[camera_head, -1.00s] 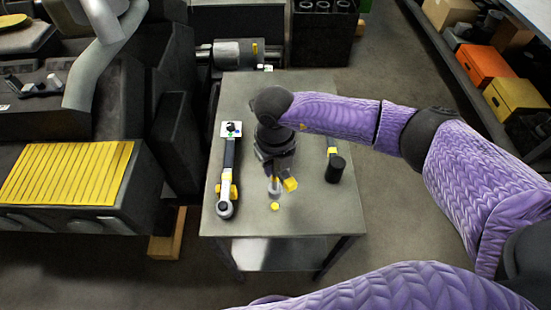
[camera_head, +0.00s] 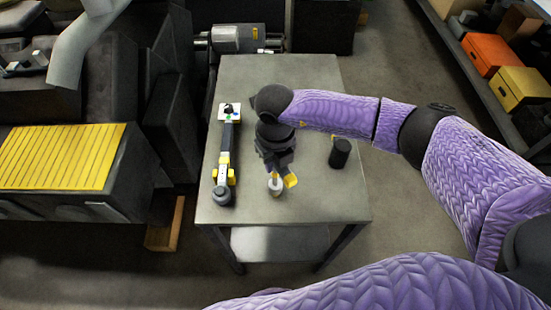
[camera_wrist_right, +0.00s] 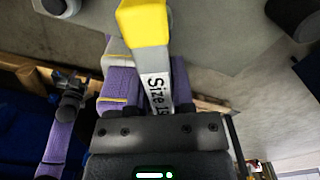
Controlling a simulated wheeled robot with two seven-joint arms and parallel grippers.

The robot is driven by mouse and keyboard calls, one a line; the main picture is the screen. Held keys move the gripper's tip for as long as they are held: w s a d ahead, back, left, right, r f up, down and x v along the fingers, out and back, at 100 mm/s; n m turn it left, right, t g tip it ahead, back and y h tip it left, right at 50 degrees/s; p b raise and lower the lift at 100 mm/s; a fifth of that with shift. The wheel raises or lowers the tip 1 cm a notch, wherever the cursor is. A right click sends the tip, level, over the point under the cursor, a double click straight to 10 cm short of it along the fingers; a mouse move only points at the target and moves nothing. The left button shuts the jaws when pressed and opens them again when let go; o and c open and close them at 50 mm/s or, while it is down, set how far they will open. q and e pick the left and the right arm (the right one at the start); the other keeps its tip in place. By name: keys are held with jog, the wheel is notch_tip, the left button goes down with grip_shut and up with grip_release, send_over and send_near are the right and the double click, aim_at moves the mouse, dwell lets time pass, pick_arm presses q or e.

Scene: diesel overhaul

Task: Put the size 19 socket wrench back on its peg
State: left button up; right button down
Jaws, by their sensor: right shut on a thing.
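My right gripper (camera_head: 280,172) is above the front half of the grey table and points downward. It is shut on the size 19 socket wrench, whose label, partly covered and seeming to read "Size 19", shows in the right wrist view (camera_wrist_right: 157,88). The wrench has a grey shaft and a yellow part towards the top of that view. In the head view, a pale and yellow end of the wrench (camera_head: 275,186) shows just below the gripper; the rest is hidden by it. I cannot make out the peg.
A long black-handled tool (camera_head: 225,150) with yellow parts lies along the table's left side. A black cylinder (camera_head: 340,153) stands to the right of my gripper. The table's front right (camera_head: 335,205) is clear. The engine with a yellow ribbed top (camera_head: 60,157) is to the left.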

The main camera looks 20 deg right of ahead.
jog(key=shift+f, duration=0.1)
jog(key=shift+f+b, duration=0.5)
jog(key=shift+f, duration=0.05)
jog(key=shift+f+b, duration=0.55)
jog(key=shift+f, duration=0.1)
jog(key=shift+c, duration=2)
grip_release()
jog(key=shift+r, duration=0.1)
jog(key=o, duration=0.4)
